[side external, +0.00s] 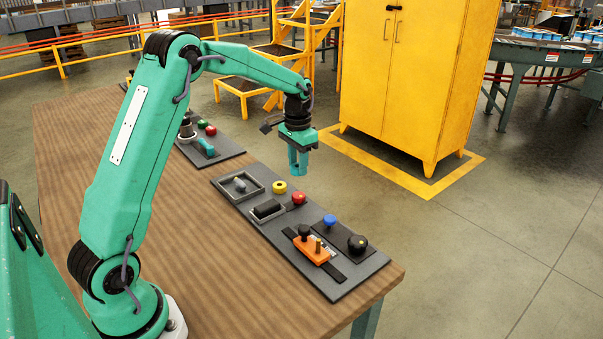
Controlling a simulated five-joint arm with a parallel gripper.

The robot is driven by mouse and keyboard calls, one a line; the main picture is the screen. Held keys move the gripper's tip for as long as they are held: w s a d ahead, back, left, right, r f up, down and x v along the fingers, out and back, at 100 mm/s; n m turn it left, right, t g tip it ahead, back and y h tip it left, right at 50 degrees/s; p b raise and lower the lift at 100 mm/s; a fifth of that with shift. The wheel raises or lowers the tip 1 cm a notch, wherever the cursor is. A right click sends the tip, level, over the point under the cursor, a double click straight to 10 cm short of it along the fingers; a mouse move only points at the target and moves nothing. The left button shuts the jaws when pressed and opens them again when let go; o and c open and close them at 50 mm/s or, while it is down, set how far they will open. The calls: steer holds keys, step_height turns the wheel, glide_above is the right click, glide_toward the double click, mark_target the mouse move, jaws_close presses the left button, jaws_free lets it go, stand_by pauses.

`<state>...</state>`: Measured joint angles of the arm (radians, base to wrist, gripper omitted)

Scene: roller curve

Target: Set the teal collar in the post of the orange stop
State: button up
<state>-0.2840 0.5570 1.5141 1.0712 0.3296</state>
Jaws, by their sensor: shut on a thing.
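My gripper (298,168) points down above the far edge of the dark panel, beyond the grey tray and the yellow ring. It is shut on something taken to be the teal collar. The collar blends with the teal-blue fingers, so its outline and tilt cannot be made out. The orange stop (312,249) sits on a black strip near the panel's right end, well to the right of and nearer than my gripper. A short brass-coloured post (318,246) stands upright on it, with nothing seen around it. A black knob (304,231) stands beside the post.
The dark panel (345,284) also carries a blue knob (329,221), a black knob (357,243), a red knob (299,198), a yellow ring (279,187) and a grey tray (238,187). Another panel (224,153) lies farther left. The wooden table (200,235) is clear in front.

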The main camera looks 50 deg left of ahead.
steer(key=s+d, duration=0.3)
steer(key=d, duration=0.8)
glide_above(318, 241)
steer(key=shift+w+f+n, duration=0.1)
steer(key=shift+f+n, duration=0.2)
steer(key=shift+f, duration=0.15)
steer(key=shift+a+f, duration=0.1)
steer(key=shift+f, duration=0.05)
steer(key=shift+f, duration=3.4)
steer(key=shift+f, duration=0.4)
steer(key=o, duration=1)
steer(key=shift+o, duration=0.2)
